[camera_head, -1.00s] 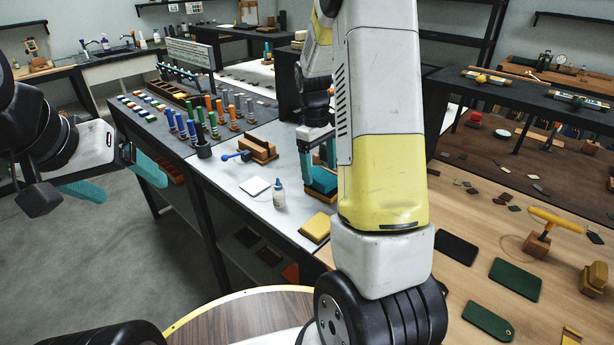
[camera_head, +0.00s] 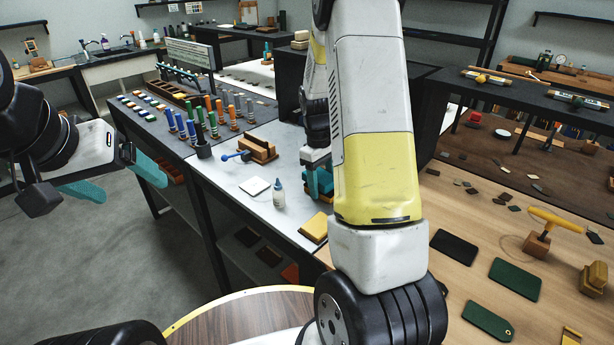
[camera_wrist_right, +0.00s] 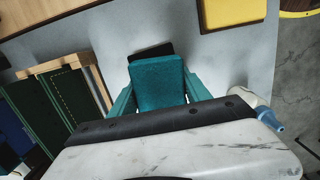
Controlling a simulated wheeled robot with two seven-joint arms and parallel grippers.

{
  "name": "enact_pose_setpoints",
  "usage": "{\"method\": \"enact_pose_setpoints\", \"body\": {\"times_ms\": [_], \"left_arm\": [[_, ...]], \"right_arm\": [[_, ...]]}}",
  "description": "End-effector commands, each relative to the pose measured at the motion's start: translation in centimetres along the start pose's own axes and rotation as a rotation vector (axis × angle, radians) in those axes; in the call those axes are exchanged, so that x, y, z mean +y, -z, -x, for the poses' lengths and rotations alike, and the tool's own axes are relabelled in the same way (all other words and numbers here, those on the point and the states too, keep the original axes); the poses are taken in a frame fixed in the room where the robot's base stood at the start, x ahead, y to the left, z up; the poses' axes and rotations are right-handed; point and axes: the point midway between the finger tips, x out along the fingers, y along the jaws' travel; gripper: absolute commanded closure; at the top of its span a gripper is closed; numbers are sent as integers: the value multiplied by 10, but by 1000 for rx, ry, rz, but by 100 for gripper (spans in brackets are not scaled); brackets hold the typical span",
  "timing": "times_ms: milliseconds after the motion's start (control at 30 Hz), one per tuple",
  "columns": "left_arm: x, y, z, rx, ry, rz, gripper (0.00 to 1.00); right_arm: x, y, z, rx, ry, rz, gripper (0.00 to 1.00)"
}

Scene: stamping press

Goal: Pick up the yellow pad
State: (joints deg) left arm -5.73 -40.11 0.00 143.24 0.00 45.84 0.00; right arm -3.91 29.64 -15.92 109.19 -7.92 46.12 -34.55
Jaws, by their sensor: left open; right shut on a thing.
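The yellow pad (camera_head: 314,228) lies flat at the near edge of the grey-white table. It also shows at the top of the right wrist view (camera_wrist_right: 232,12), apart from the gripper. My right gripper (camera_wrist_right: 160,92) is shut on a teal block (camera_wrist_right: 158,76), with a teal finger on each side of it. In the head view the teal block (camera_head: 325,181) is partly hidden behind my right forearm, beyond the yellow pad. My left gripper (camera_head: 112,182) is open and empty, over the floor at the left.
A small bottle (camera_head: 279,196) and a white pad (camera_head: 255,186) stand left of the teal block. A wooden holder (camera_head: 260,150) is behind them. Several coloured-handled stamps (camera_head: 213,118) stand further back. Dark and green tags (camera_head: 515,278) lie on the wooden table at right.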

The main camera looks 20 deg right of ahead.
Motion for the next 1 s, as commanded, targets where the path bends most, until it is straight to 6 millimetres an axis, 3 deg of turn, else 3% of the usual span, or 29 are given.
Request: {"method": "enact_pose_setpoints", "body": {"times_ms": [33, 100, 533, 1000], "left_arm": [[0, 0, 0, 0, 0, 0, 17], [0, 0, 0, 0, 0, 0, 17], [0, 0, 0, 0, 0, 0, 17], [0, 0, 0, 0, 0, 0, 17]], "right_arm": [[0, 0, 0, 0, 0, 0, 87], [0, 0, 0, 0, 0, 0, 100], [0, 0, 4, 1, -1, 0, 100], [-6, -8, 36, 0, 0, 2, 100]]}}
